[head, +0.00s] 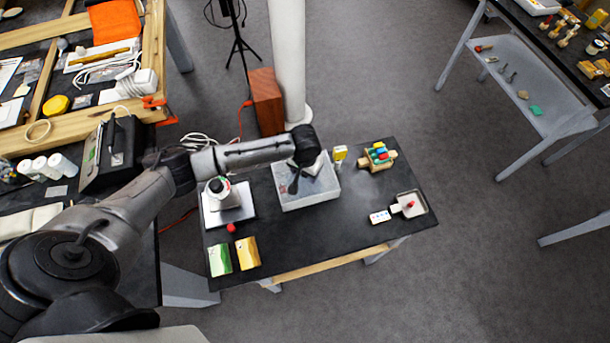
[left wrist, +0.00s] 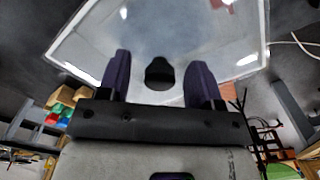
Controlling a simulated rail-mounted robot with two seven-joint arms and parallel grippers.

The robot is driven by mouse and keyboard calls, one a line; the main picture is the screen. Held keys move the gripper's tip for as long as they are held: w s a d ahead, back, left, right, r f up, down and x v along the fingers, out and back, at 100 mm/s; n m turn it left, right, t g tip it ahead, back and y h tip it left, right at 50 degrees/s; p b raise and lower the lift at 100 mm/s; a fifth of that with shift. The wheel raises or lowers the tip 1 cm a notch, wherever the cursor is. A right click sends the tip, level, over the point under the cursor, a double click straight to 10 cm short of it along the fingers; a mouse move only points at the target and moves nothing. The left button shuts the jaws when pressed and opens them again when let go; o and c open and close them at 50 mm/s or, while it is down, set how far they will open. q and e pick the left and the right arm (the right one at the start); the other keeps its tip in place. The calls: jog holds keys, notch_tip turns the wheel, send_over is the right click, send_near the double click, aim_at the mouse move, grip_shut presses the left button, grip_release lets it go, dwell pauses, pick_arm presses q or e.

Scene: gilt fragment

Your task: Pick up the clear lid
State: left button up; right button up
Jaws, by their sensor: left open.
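The clear lid (head: 320,188) appears to lie over a pale translucent box on the small black table. In the left wrist view the lid (left wrist: 215,35) is a wide see-through panel with a pale rim and a dark round knob (left wrist: 160,75). My left gripper (head: 303,176) hangs over the box, pointing down. In the left wrist view its two dark purple fingers (left wrist: 160,65) are apart, one on each side of the knob, with gaps to it. I cannot tell how far the fingertips are above the lid. My right gripper is not in view.
A white device (head: 222,197) stands left of the box. A yellow item (head: 340,153) is close to its right, with colored blocks (head: 379,155) on a wooden holder beyond. A small tray (head: 411,204) sits at the right end. The table's front middle is clear.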

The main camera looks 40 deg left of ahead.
pick_arm(q)
jog(key=c, duration=1)
